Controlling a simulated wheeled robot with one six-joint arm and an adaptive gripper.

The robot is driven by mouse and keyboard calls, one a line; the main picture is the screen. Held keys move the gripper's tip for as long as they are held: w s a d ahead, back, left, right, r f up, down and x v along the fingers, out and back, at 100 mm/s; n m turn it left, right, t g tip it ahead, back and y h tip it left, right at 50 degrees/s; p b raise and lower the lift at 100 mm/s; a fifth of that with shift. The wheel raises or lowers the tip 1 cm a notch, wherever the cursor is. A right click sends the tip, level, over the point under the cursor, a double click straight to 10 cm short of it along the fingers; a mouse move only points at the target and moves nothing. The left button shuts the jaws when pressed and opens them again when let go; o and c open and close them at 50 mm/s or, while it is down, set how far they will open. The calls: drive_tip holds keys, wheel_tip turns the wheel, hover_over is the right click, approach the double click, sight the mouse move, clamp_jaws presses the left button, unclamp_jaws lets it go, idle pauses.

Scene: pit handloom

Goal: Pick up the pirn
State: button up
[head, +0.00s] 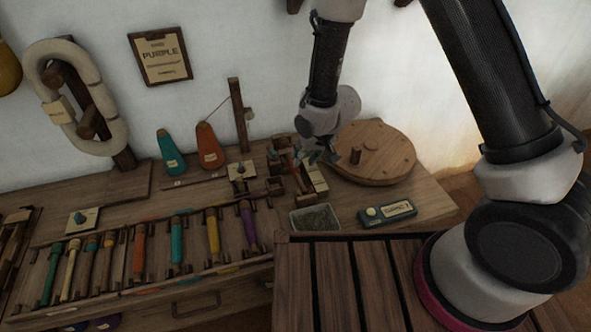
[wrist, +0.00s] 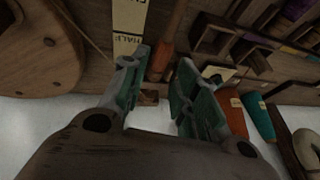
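Several pirns lie side by side in a wooden rack in the head view, among them a purple pirn (head: 248,222), a yellow pirn (head: 213,234), a teal pirn (head: 177,240) and an orange pirn (head: 139,249). My gripper (head: 328,157) is right of the rack, over the back of the bench by a round wooden disc. In the wrist view my gripper (wrist: 161,60) is open, its green-padded fingers apart. A reddish-brown rod (wrist: 170,42) shows between and beyond the fingertips; I cannot tell whether it is a pirn. Nothing is seen held.
The round wooden disc (head: 373,152) stands right of the gripper. Orange (head: 209,147) and teal (head: 171,153) cones stand behind the rack. A grey tray (head: 296,228) and a green box (head: 374,218) sit at the front. A framed sign (head: 160,55) reads "PURPLE".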

sight(297, 174)
drive_tip(key=x, duration=0.7)
drive_tip(key=shift+a+f, duration=0.25)
drive_tip(key=shift+f, duration=0.1)
drive_tip(key=c, duration=0.6)
